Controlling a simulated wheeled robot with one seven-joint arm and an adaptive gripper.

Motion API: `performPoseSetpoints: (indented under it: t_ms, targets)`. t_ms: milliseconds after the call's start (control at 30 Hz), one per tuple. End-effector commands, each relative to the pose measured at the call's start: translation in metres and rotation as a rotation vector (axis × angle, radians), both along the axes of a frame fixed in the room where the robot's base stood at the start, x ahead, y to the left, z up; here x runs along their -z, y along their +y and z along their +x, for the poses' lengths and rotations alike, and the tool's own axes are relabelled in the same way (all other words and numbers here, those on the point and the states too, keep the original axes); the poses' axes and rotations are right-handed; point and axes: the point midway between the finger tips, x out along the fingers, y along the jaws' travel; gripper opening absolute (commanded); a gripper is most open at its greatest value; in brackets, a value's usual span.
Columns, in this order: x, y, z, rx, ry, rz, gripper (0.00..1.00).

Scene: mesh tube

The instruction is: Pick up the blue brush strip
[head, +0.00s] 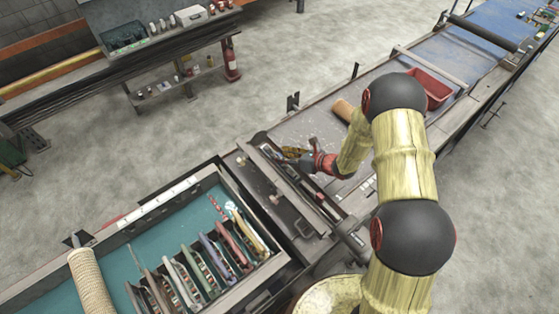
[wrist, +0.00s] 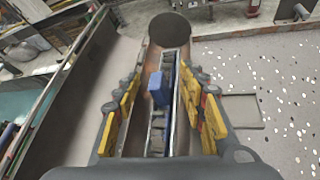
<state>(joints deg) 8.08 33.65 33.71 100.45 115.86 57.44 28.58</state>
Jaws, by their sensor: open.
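My gripper (head: 296,153) is open above a narrow metal channel at the near end of the conveyor. In the wrist view, my gripper (wrist: 163,78) has its yellow-padded fingers apart, one on each side of the channel. A small blue block-like piece (wrist: 159,88), perhaps the blue brush strip, stands in the channel between the fingers, with gaps on both sides. A darker blue piece (wrist: 157,141) lies lower in the channel. In the head view, my gripper and arm hide most of this spot.
A teal-floored tray (head: 150,237) at the lower left holds several coloured strips in a row, with a beige roll (head: 91,281) at its left. A brown cylinder (head: 344,108) and a red bin (head: 431,88) are farther along the conveyor. A shelf bench stands at the upper left.

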Motion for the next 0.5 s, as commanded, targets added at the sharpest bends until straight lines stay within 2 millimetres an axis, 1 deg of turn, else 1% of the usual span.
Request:
performPoseSetpoints:
  t_ms: [33,133,367,400,500]
  targets:
    - [0.0035,0.0045,0.0031,-0.001,0.002,0.0,0.41]
    - [0.0063,0.0095,0.0081,-0.001,-0.001,0.0,0.41]
    - [0.0076,0.0107,0.0094,0.0,0.0,0.0,0.41]
    - [0.0075,0.0106,0.0093,0.0,0.0,0.0,0.41]
    - [0.0075,0.0106,0.0093,0.0,0.0,0.0,0.35]
